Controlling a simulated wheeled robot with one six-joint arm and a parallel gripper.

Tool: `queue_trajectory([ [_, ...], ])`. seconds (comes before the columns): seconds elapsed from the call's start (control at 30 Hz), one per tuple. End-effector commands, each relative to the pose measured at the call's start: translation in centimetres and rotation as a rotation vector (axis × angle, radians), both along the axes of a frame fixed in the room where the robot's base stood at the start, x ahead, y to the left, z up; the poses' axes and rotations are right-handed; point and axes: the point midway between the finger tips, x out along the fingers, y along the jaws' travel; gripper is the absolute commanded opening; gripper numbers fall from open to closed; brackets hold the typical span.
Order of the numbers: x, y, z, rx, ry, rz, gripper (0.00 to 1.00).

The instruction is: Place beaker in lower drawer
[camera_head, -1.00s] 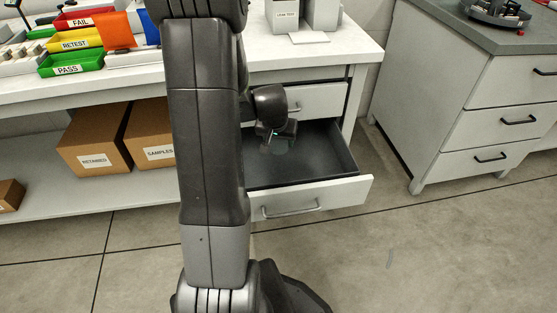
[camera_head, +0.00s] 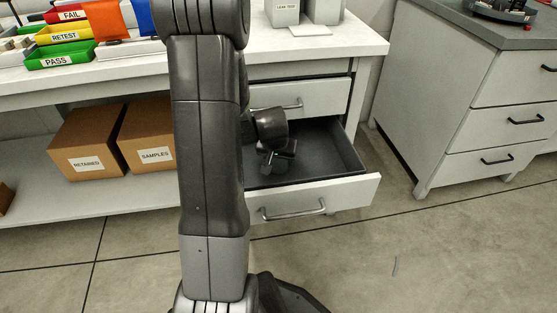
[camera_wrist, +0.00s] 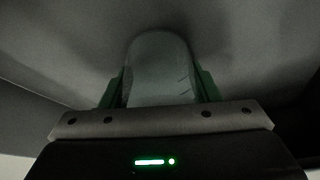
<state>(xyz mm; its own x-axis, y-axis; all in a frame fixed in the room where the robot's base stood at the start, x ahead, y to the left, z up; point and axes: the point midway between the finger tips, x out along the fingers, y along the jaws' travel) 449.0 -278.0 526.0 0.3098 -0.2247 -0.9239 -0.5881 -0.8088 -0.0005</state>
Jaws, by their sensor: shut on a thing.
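The lower drawer (camera_head: 335,147) of the white bench is pulled open; its dark interior is bare where it shows. My gripper (camera_head: 277,162) is inside the drawer's outline, toward the left, partly hidden by my arm. In the wrist view, my gripper (camera_wrist: 160,95) is shut on the beaker (camera_wrist: 158,62), a clear, rounded, greyish vessel held between two green finger pads. The dark drawer surface lies behind it. In the head view the beaker is too small and dark to make out clearly. I cannot tell whether it touches the drawer floor.
The upper drawer (camera_head: 290,98) is closed above the open one. Cardboard boxes (camera_head: 88,143) stand on the shelf at left. Coloured trays (camera_head: 62,55) sit on the bench top.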

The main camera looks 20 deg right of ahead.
Motion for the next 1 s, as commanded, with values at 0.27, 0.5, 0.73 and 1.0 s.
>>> queue_trajectory([
  [0.27,0.0,0.0,-0.2,0.000,0.000,0.000,0.68],
  [0.5,0.0,0.0,-0.2,0.000,0.000,0.000,0.78],
  [0.73,0.0,0.0,0.6,-0.001,-0.001,0.001,0.78],
  [1.0,-1.7,1.3,5.9,-0.002,-0.004,0.000,0.78],
])
